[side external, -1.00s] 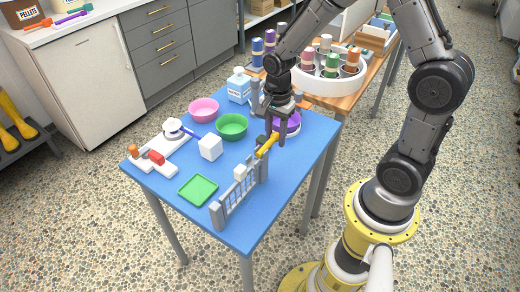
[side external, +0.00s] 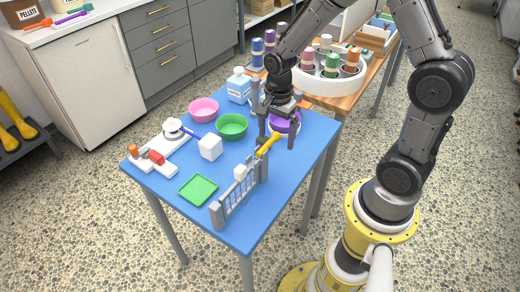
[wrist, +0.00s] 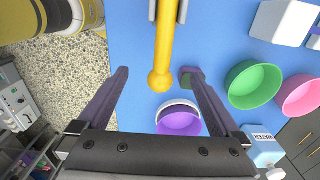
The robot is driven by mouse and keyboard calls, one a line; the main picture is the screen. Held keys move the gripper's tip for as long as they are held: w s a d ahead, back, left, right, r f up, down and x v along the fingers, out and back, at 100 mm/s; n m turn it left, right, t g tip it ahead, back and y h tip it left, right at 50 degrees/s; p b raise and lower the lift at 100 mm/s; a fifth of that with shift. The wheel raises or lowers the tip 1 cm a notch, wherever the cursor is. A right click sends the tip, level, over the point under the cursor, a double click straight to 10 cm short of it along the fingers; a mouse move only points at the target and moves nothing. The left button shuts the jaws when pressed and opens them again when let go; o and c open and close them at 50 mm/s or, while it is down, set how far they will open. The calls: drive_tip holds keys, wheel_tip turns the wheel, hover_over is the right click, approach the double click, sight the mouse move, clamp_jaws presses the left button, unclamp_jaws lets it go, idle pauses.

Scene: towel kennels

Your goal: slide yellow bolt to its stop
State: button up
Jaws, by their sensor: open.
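The yellow bolt (side external: 268,146) is a rod with a round knob, mounted at the far end of the grey gate (side external: 238,192) on the blue table. In the wrist view the bolt (wrist: 164,50) runs down from the top edge through a grey bracket (wrist: 168,10), its knob toward my gripper. My gripper (side external: 277,141) is open above the table at the knob end. In the wrist view the knob lies between the lines of the two fingers (wrist: 156,73), apart from both. Whether the fingertips are level with the bolt I cannot tell.
A purple bowl (wrist: 180,122) lies close under my gripper. A green bowl (side external: 232,127), pink bowl (side external: 204,110), white cube (side external: 210,147) and water jug (side external: 239,88) stand nearby. A green tray (side external: 198,189) lies beside the gate.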

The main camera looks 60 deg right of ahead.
sight(275, 133)
drive_tip(key=shift+r, duration=5)
drive_tip(key=shift+a+r, duration=0.2)
drive_tip(key=shift+r, duration=0.1)
drive_tip(key=s+a+r+n+t, duration=0.4)
drive_tip(key=s+r+n, duration=0.2)
drive_tip(key=s+r, duration=0.3)
drive_tip(key=s+n+t, duration=0.1)
drive_tip(key=s+n, duration=0.5)
drive_tip(key=n, duration=0.6)
drive_tip(key=shift+s+a+f+t, duration=0.15)
drive_tip(key=shift+s+a+t, duration=0.15)
drive_tip(key=shift+a, duration=0.15)
